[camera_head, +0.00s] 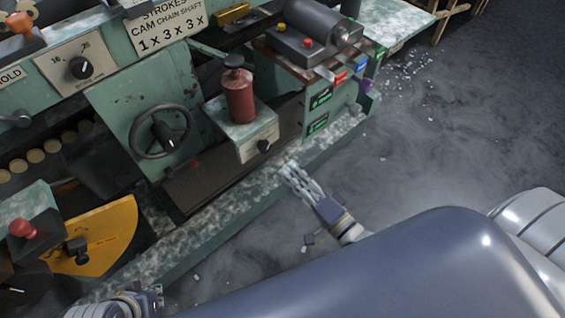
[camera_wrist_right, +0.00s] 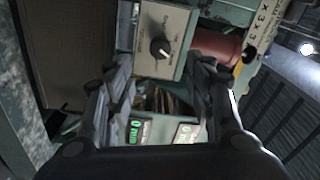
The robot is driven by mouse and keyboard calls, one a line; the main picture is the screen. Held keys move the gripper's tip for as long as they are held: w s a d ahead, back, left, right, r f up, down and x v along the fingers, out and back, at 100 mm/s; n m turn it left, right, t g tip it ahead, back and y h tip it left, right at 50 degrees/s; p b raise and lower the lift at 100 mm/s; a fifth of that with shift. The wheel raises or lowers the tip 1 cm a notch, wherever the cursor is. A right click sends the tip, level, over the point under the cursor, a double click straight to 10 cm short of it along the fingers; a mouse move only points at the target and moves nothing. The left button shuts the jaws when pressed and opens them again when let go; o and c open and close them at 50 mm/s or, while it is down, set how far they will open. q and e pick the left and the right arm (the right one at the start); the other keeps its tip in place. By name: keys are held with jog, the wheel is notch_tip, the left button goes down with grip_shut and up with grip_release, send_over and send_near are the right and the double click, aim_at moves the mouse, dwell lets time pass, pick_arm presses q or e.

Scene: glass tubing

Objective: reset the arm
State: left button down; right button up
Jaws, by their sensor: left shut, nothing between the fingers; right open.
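My right gripper (camera_head: 302,182) hangs over the floor edge in front of the green machine, below the box with the black knob. In the right wrist view its two fingers stand apart, and the right gripper (camera_wrist_right: 158,80) is open with nothing between the fingertips. My left gripper (camera_head: 154,297) shows only in part at the bottom left edge of the head view, near the machine's base. It is shut and I see nothing held in it.
The green machine (camera_head: 115,110) carries a handwheel (camera_head: 162,132), a red cylinder (camera_head: 239,97), a knob box (camera_head: 250,140) and green displays (camera_head: 320,98). The knob box also shows in the wrist view (camera_wrist_right: 178,22). A yellow plate (camera_head: 105,235) is at left. Dark floor (camera_head: 460,120) with scattered shards lies open at right.

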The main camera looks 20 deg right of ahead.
jog(key=shift+s+d, duration=0.25)
jog(key=shift+s, duration=0.4)
